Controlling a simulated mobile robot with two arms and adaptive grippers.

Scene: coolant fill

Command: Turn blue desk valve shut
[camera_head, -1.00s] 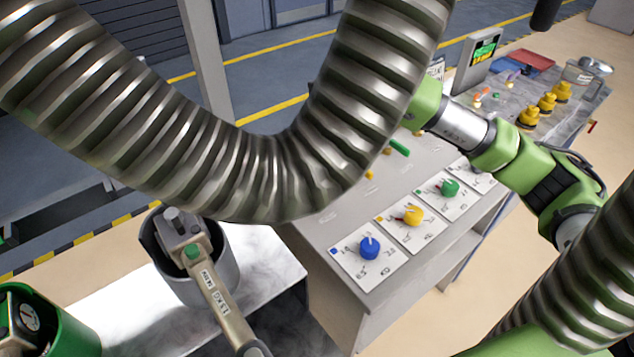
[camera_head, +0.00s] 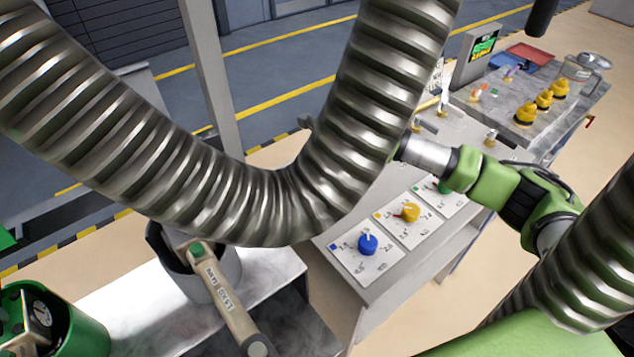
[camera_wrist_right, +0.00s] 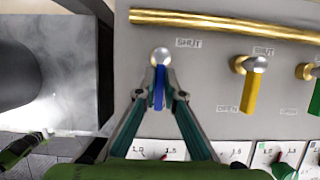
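The blue desk valve (camera_wrist_right: 158,88) is a flat blue lever on a silver pivot, pointing toward the bottom of the right wrist view. A SHUT label sits to the right of its pivot. The right gripper (camera_wrist_right: 159,80) has its fingertips closed in on both sides of the lever, just below the pivot. In the head view the right arm comes in from the right, and its gripper and the blue valve are hidden behind my ribbed arm cover. The left gripper is not in view.
A yellow valve lever (camera_wrist_right: 250,92) and a green one (camera_wrist_right: 314,98) stand to the right. A brass pipe (camera_wrist_right: 230,20) runs above. The desk also carries a blue knob (camera_head: 367,244) and a yellow knob (camera_head: 409,212). A grey bucket (camera_head: 225,268) stands on a bench left of the desk.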

